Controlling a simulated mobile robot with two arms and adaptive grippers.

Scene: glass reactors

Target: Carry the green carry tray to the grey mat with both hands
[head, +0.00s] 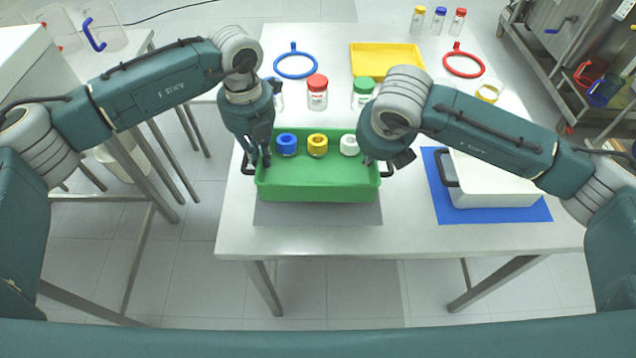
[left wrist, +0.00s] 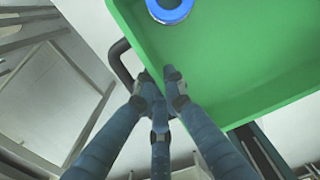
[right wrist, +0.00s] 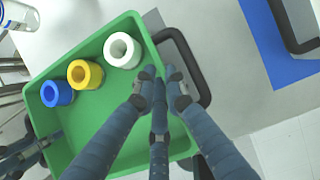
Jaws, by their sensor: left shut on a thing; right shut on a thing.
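The green carry tray (head: 318,191) is level at the front left of the table, above the grey mat (head: 318,214). The mat's front strip shows; the tray hides the rest. I cannot tell whether the tray touches it. A blue (head: 287,144), a yellow (head: 317,146) and a white (head: 349,145) ring-shaped piece stand in the tray. My left gripper (head: 258,162) is shut on the left black handle, which shows in the left wrist view (left wrist: 121,62). My right gripper (head: 384,162) is shut on the right black handle, clearer in the right wrist view (right wrist: 196,68).
A white bin (head: 492,196) stands on a blue mat (head: 447,212) to the right. Behind the tray are a red-capped jar (head: 317,95), a green-capped jar (head: 363,93), a yellow tray (head: 385,60), a blue ring (head: 296,66) and a red ring (head: 464,65). The table's front edge is close.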

